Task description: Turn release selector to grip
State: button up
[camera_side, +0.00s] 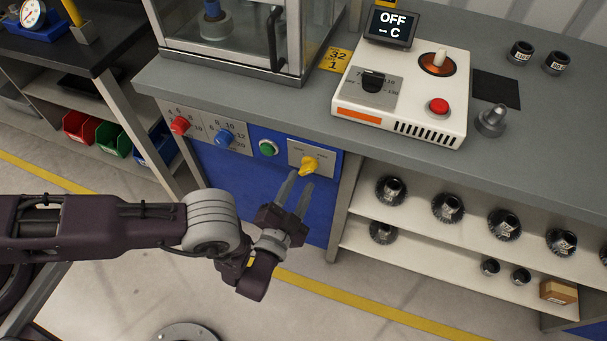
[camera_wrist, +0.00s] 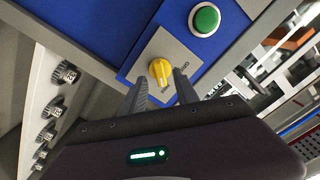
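The release selector is a yellow knob (camera_side: 309,166) on a grey plate (camera_side: 322,156) at the right end of the blue front panel. It also shows in the wrist view, as a yellow knob (camera_wrist: 160,71) on its plate. My gripper (camera_side: 298,180) is in front of the knob with its fingers pointing at it. In the wrist view the fingers (camera_wrist: 160,82) are spread, with the knob seen between and just beyond their tips. I cannot tell whether the tips touch it. The plate's lettering is too small or partly hidden to read.
A green button (camera_side: 268,148) sits left of the selector; blue (camera_side: 223,138) and red (camera_side: 180,125) knobs are farther left. Above is the grey bench top (camera_side: 300,115) with a white control box (camera_side: 405,95). Shelves with gears (camera_side: 447,207) stand to the right.

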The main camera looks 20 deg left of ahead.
aim_at(305, 174)
jog(key=w, duration=0.3)
jog(key=shift+w, duration=0.15)
grip_shut()
